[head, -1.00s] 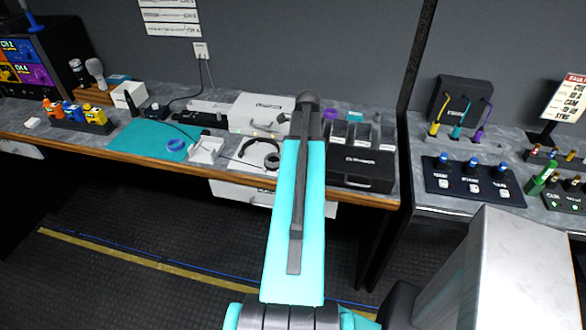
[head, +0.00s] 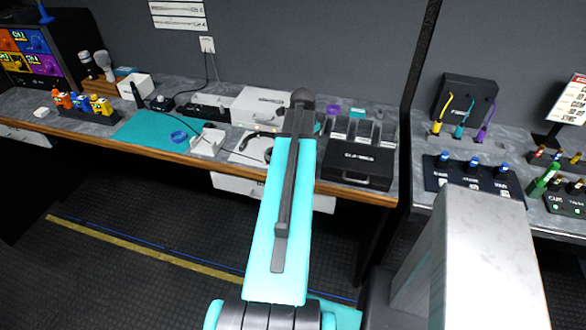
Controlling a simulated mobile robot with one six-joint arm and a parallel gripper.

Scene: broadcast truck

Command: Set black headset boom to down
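The black headset (head: 256,147) lies on the desk in the head view, on a white sheet just left of my arm. Its curved band shows, but its right part is hidden behind my arm. I cannot make out its boom or how the boom is set. My teal arm rises through the middle of the head view and reaches over the desk's front edge. My gripper is not visible at the arm's far end.
A teal mat (head: 150,130), a white box (head: 261,106) and a black case (head: 358,165) stand around the headset on the desk. The floor in front is clear.

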